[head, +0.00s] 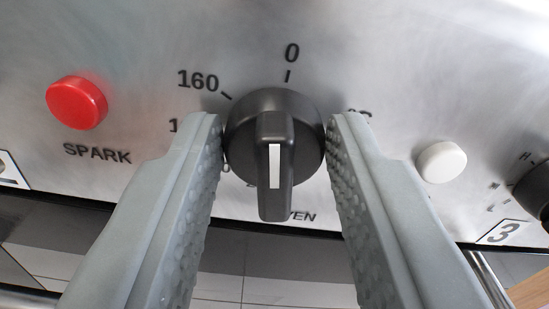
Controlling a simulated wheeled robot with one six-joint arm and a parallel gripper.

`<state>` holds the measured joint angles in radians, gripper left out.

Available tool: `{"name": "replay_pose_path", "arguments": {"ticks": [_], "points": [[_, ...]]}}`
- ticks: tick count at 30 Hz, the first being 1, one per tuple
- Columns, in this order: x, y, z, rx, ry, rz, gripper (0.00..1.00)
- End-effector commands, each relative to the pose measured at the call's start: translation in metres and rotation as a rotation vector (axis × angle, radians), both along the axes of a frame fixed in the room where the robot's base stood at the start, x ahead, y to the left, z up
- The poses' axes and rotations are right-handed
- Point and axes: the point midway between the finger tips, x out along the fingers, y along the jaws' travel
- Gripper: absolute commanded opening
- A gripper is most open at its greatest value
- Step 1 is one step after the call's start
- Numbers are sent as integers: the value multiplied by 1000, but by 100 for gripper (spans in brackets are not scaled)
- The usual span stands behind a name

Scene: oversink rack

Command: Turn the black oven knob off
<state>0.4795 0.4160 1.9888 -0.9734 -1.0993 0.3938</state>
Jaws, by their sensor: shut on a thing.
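The black oven knob (304,130) sits in the middle of the metal control panel. Its raised grip bar with a white line points straight down, towards the lettering below it. The 0 mark (291,54) is above the knob, and the 160 mark is to its upper left. My gripper (276,140) has one grey finger on each side of the knob, shut on its round body. The fingers hide some of the dial's numbers and part of the lettering under the knob.
A red SPARK button (77,103) is left of the knob. A white button (441,162) is to the right, close to my right finger. Another dark knob (535,189) shows at the right edge, near a label 3. Tiled floor shows below the panel.

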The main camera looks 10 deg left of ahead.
Motion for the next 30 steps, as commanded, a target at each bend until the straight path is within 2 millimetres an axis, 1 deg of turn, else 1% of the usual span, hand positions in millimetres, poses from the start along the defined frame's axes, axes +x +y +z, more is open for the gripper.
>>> {"name": "replay_pose_path", "arguments": {"ticks": [6,12,29,30], "points": [[0,-1,-2,116,44,0,10],[0,-1,-2,175,66,0,10],[0,-1,-1,199,74,0,10],[0,-1,-2,199,74,0,40]]}}
